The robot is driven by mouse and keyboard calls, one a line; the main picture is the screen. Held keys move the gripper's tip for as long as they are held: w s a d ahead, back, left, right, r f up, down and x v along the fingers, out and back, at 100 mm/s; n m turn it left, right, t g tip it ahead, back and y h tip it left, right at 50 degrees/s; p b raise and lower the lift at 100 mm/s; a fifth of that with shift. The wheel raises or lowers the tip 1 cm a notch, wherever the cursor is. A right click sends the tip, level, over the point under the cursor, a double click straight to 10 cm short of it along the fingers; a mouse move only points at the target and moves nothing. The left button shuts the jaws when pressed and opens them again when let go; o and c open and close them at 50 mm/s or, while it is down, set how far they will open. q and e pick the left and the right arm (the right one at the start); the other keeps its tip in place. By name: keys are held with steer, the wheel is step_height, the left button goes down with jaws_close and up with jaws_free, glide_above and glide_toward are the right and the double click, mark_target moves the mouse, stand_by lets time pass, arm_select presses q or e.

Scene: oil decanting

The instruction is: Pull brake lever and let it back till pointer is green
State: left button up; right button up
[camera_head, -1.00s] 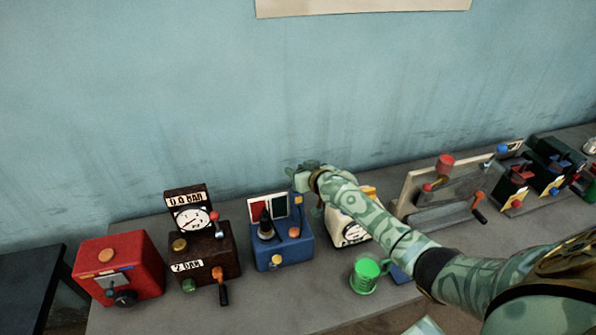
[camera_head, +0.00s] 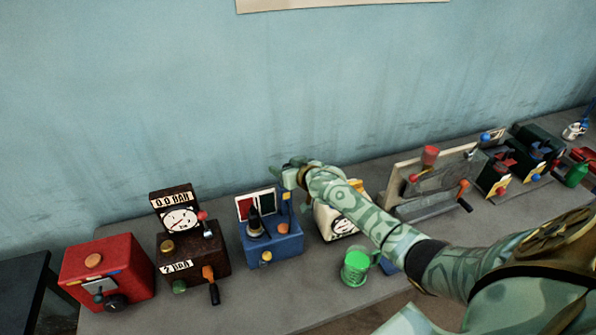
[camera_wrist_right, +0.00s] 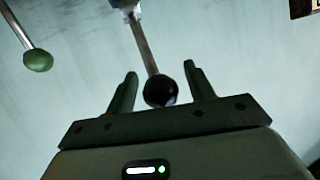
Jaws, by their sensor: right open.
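My right gripper (camera_head: 289,174) reaches in from the right in the head view, at the back of the bench above the blue box (camera_head: 272,242). In the right wrist view the gripper (camera_wrist_right: 160,75) is open, with a lever's black ball knob (camera_wrist_right: 160,91) between its fingers. Gaps show on both sides of the knob. The lever's metal rod (camera_wrist_right: 143,45) runs up to a mount at the top edge. My left gripper is out of view.
A lever with a green knob (camera_wrist_right: 38,60) hangs left in the wrist view. A red box (camera_head: 108,270), a brown gauge box (camera_head: 195,248), a cream gauge box (camera_head: 335,222) and a green mug (camera_head: 355,267) stand on the grey bench. More devices stand at right.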

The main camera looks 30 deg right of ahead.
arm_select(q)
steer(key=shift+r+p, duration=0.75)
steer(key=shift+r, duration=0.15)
arm_select(e)
steer(key=v, duration=1.5)
steer(key=shift+s, duration=0.15)
steer(key=shift+d, duration=0.15)
